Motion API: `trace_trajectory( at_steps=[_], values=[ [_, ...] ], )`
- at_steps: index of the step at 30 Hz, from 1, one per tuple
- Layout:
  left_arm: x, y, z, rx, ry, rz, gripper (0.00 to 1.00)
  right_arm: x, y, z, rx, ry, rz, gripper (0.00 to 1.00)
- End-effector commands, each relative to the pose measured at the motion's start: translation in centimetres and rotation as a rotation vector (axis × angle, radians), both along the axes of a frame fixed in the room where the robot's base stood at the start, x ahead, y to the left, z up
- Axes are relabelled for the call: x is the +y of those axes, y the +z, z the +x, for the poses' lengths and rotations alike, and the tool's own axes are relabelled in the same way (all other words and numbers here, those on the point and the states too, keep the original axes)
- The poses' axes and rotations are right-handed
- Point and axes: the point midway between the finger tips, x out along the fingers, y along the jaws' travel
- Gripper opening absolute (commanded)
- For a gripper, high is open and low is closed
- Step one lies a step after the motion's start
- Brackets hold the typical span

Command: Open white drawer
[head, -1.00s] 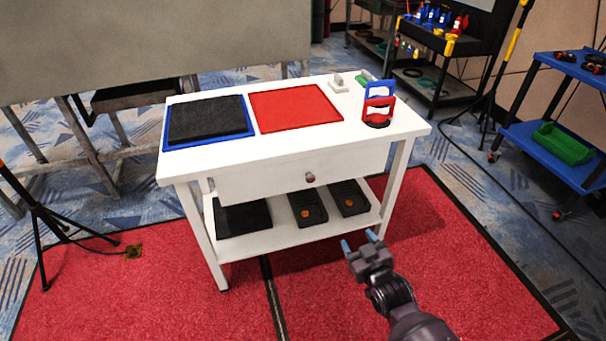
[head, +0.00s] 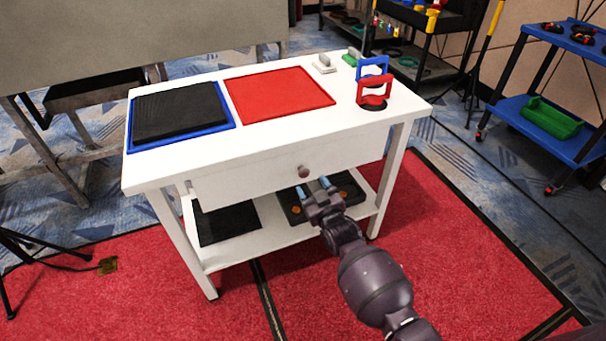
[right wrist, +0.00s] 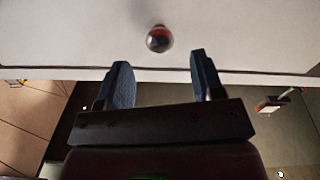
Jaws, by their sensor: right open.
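The white drawer (head: 250,183) is in the front of the white table, under its top, and looks shut. Its round knob (head: 303,171) sits at the middle of the drawer front. My right gripper (head: 313,188) is open and empty, just below and in front of the knob in the head view. In the right wrist view the two blue fingertips (right wrist: 158,80) point at the drawer front (right wrist: 230,35). The knob (right wrist: 159,38) lies beyond the fingertips, about midway between them and not touching. My left gripper is not in view.
The tabletop (head: 190,165) holds a black pad on a blue tray (head: 232,123), a red mat (head: 280,93) and red and blue suction handles (head: 374,90). The lower shelf (head: 240,244) holds dark trays.

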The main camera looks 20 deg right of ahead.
Motion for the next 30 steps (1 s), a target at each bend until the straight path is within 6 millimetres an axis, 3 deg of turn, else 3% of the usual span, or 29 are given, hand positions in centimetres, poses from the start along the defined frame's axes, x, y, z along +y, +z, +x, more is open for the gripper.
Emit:
trace_trajectory(
  at_steps=[12,26,30],
  values=[
    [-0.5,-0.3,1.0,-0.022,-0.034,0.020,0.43,0.1,-0.3,5.0,0.004,0.000,0.000,0.61],
    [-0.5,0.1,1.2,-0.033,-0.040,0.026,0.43,0.2,0.0,6.0,0.000,0.000,0.000,0.61],
    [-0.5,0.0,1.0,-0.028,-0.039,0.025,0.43,0.2,0.0,6.0,0.001,0.000,0.000,0.44]
  ],
)
